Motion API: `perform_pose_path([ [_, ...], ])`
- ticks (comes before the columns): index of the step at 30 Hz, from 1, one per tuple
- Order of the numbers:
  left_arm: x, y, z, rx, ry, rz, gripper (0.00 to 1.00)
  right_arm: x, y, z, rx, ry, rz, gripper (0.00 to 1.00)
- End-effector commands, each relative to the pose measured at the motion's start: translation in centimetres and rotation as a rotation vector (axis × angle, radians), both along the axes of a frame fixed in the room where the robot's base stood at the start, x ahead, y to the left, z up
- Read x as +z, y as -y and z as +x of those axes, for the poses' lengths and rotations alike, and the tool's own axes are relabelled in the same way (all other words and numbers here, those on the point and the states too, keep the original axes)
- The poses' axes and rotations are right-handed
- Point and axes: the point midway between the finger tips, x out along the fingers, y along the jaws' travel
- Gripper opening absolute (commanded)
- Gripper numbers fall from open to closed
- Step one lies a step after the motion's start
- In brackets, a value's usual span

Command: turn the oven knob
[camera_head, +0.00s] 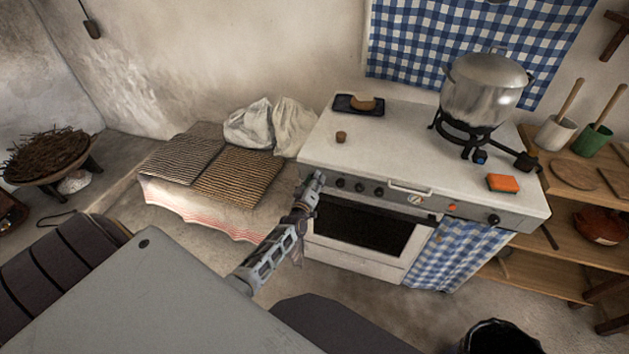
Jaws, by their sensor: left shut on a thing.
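The white oven (345,262) stands against the wall, with its front panel under the worktop edge. Dark knobs sit in a row on the panel; one (340,183) is just right of my gripper, with two more beside it. My left gripper (314,180) reaches up to the left end of this row. It is shut on an oven knob there, which the fingers hide from view. How far that knob is turned cannot be seen. My right gripper is not in view.
A steel pot (484,88) stands on a burner at the right of the worktop. An orange sponge (503,182) lies near the front edge. A low bench with woven mats (238,174) is left of the oven. Wooden shelves (560,225) stand at the right.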

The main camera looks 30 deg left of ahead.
Motion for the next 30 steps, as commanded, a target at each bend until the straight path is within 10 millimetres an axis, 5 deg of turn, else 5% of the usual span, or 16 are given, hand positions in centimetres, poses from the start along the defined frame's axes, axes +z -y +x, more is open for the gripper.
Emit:
perform_pose_path([
  [7,-0.26,0.12,-0.08,-0.002,-0.005,0.0,0.1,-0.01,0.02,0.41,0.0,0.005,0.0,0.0],
  [8,-0.26,0.12,-0.08,-0.001,-0.004,0.0,0.38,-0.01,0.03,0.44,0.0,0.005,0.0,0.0],
  [12,-0.18,0.07,-0.07,-0.001,-0.003,-0.001,0.56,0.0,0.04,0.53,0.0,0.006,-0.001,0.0],
  [30,-0.12,0.18,-0.75,0.0,-0.001,-0.001,0.56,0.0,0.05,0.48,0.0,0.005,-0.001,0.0],
])
